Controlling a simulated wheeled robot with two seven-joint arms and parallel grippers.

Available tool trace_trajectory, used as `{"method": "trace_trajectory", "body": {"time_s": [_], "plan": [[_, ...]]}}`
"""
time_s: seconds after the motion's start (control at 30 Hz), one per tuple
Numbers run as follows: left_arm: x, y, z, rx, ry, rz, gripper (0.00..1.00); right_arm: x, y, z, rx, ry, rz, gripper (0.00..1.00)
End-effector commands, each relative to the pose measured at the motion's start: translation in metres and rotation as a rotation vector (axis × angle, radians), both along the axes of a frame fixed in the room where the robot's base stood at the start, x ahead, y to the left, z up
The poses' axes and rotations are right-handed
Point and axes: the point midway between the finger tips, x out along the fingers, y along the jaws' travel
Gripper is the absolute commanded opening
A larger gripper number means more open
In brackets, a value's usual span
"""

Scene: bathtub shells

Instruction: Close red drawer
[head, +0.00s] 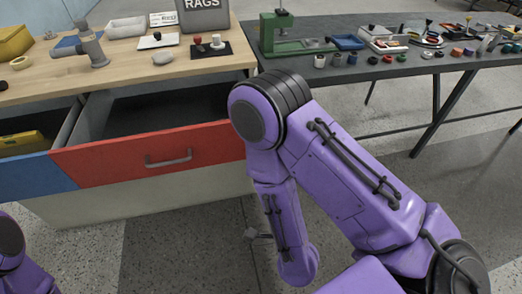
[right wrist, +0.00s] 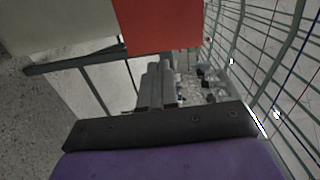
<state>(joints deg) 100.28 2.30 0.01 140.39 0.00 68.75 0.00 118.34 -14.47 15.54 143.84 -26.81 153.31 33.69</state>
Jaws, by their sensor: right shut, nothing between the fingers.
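The red drawer (head: 150,153) is pulled out from the wooden-topped bench in the head view. Its inside (head: 150,108) looks dark and empty, and a grey bar handle (head: 168,159) is on its front. In the right wrist view, a red panel (right wrist: 158,22), apparently the drawer front, is at the top. My right gripper (right wrist: 159,66) is shut and empty there, its grey fingers just below the red panel in the picture; contact cannot be told. In the head view my right arm covers the drawer's right end. My left gripper is out of view.
A blue drawer (head: 35,178) on the left is also open, with a yellow item (head: 22,142) inside. Tools and a rags box (head: 204,14) stand on the bench top (head: 120,65). A dark table (head: 400,66) with many small parts is at right. Wire mesh (right wrist: 265,60) shows in the wrist view.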

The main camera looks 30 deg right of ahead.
Motion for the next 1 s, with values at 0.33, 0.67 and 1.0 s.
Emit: {"method": "trace_trajectory", "body": {"time_s": [0.33,0.67,1.0], "plan": [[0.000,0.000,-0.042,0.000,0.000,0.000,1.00,0.048,-0.018,-0.006,0.035,-0.025,-0.025,0.00],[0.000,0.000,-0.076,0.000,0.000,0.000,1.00,0.110,-0.034,0.004,0.028,-0.018,-0.020,0.00],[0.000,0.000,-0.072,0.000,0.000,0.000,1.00,0.135,-0.040,0.002,0.026,-0.016,-0.017,0.00]]}}
